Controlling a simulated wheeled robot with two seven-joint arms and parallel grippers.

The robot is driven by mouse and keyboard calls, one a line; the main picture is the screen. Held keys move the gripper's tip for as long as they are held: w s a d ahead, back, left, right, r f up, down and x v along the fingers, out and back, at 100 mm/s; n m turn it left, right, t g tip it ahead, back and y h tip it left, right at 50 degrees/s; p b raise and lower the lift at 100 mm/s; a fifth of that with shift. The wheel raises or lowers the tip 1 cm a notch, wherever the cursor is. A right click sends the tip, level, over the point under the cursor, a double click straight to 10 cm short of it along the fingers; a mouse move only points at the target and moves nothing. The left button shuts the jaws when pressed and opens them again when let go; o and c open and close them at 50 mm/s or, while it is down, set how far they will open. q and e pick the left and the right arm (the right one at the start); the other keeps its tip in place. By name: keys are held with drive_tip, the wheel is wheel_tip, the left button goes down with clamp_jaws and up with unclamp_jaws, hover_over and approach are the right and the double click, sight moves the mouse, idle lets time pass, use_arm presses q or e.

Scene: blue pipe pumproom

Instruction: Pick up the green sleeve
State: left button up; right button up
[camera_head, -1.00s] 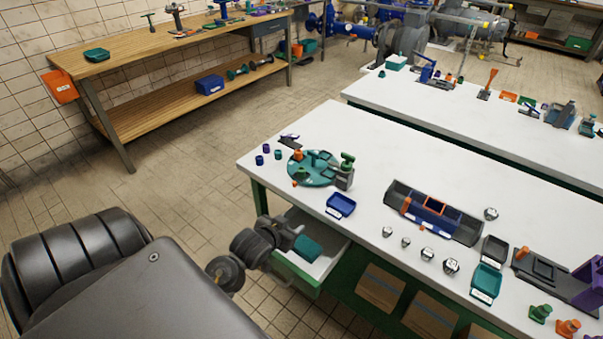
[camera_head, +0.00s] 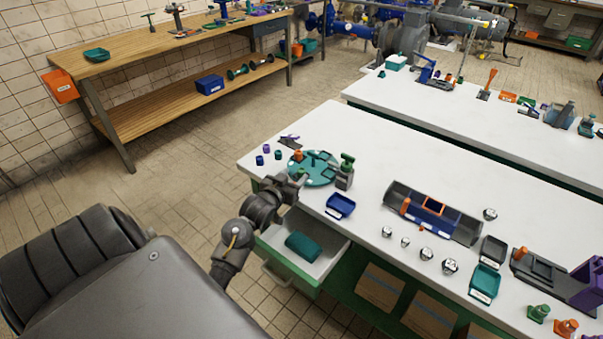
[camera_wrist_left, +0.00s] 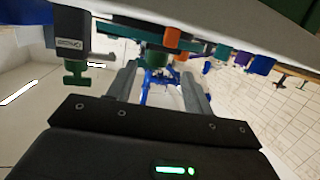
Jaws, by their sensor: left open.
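The green sleeve appears to be the short green cylinder (camera_wrist_left: 155,58) in the left wrist view, ahead of and between my fingers. In the head view I cannot make it out; my gripper covers that near-left part of the teal round plate (camera_head: 318,176). My left gripper (camera_head: 299,177) is at this plate's near-left edge, above the table edge. The left wrist view shows its two fingers (camera_wrist_left: 160,74) apart with nothing held between them. The picture there looks upside down. My right gripper is not in view.
A grey block with a green T-handle (camera_head: 346,170) stands right of the plate. A teal cylinder (camera_head: 278,154) and purple and blue ones stand left of it. A blue tray (camera_head: 340,206) is nearby. An open drawer (camera_head: 330,262) holding a teal item juts out below my arm.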

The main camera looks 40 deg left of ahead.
sight(301, 171)
use_arm(q)
drive_tip(key=shift+w, duration=0.45)
drive_tip(key=p+x, duration=0.1)
drive_tip(key=x, duration=0.3)
drive_tip(key=shift+w+d+f, duration=0.1)
drive_tip(key=shift+w+f, duration=0.05)
drive_tip(key=shift+w, duration=0.05)
drive_tip(key=c, duration=1.1)
drive_tip(key=shift+o, duration=0.2)
